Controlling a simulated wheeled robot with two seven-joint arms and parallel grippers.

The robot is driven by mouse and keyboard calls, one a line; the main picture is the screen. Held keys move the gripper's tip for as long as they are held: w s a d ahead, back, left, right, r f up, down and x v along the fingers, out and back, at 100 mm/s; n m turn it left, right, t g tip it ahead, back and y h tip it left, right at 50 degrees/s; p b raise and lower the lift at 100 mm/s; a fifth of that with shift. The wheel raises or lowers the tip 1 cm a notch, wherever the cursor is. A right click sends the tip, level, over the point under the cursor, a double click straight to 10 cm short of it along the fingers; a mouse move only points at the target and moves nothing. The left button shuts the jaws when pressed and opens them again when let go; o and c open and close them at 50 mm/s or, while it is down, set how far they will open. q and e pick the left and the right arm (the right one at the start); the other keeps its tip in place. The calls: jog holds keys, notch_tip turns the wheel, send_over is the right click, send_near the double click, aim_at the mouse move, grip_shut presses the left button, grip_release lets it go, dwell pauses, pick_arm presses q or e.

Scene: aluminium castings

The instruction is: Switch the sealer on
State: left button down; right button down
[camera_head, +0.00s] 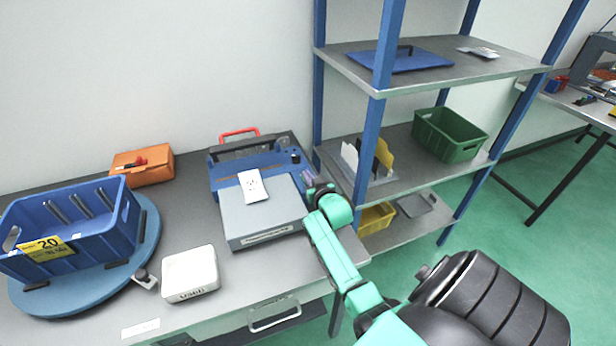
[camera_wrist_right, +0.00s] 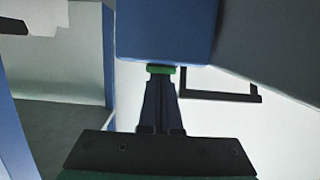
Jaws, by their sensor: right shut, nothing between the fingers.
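The sealer, a blue machine (camera_head: 228,178) with a red handle and a dark top bar, stands at the back of the grey bench. A grey box-like unit (camera_head: 283,211) is directly in front of it, with a white card on top. My right gripper (camera_head: 310,186) is at the right end of the sealer, mostly hidden by my wrist. In the right wrist view my gripper (camera_wrist_right: 160,78) is shut and empty. A narrow green strip (camera_wrist_right: 160,69) lies at its tips, against a blue casing (camera_wrist_right: 165,30); whether they touch I cannot tell. My left gripper is not in view.
A blue crate (camera_head: 100,250) sits on a round blue turntable at the left. An orange box (camera_head: 143,166) and a white box (camera_head: 190,273) are on the bench. A blue-posted shelf rack (camera_head: 378,60) stands close to the right of my right gripper.

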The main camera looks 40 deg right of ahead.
jog(key=shift+w+d+r+p, duration=0.1)
jog(key=shift+w+r+p, duration=0.05)
jog(key=shift+r+p, duration=0.3)
jog(key=r+p, duration=0.3)
jog(key=shift+w+d+r, duration=0.1)
jog(key=shift+w+r, duration=0.1)
jog(key=shift+w, duration=0.1)
jog(key=r+b+v, duration=0.1)
jog(key=v, duration=0.9)
jog(key=shift+w+b, duration=0.2)
jog(key=shift+b, duration=0.1)
